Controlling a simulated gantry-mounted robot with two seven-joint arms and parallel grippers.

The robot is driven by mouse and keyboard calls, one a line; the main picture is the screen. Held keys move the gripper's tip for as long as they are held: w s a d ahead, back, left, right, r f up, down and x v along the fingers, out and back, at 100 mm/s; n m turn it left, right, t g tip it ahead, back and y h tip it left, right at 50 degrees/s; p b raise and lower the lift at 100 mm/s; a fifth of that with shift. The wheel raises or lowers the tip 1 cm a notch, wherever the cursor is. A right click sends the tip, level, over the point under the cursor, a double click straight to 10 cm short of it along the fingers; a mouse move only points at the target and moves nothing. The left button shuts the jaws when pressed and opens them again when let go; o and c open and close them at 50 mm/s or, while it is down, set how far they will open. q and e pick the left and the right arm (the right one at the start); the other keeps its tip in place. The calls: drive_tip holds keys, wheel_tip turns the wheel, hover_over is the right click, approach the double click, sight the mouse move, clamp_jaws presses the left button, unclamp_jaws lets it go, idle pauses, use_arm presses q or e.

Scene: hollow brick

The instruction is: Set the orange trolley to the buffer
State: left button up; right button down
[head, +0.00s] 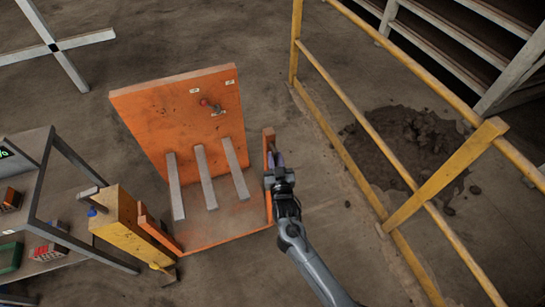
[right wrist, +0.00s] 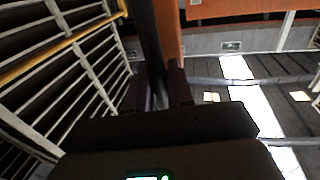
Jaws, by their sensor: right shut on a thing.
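The orange trolley (head: 180,128) stands on the floor in the head view, with a tall back panel, a flat base and several pale grey bars across it. Low orange uprights stand at its left and right sides. My right gripper (head: 273,168) is at the right upright and is shut on it. In the right wrist view, the orange upright (right wrist: 170,35) rises between the dark fingertips (right wrist: 158,95). A yellow block (head: 122,222) stands close to the trolley's left side; I cannot tell whether it is the buffer or touches the trolley. My left gripper is out of view.
A metal table (head: 85,250) with small boxes stands at the lower left. A yellow railing (head: 345,145) runs along the right, with a dirt heap (head: 405,145) and steps (head: 455,45) beyond. The floor behind the trolley is mostly open.

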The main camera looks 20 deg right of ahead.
drive_tip(key=shift+a+r, duration=0.1)
drive_tip(key=shift+a, duration=0.1)
drive_tip(key=c, duration=1.2)
unclamp_jaws()
drive_tip(key=shift+w+a, duration=0.1)
drive_tip(key=shift+o, duration=0.2)
drive_tip(key=p+v, duration=0.1)
drive_tip(key=v, duration=1)
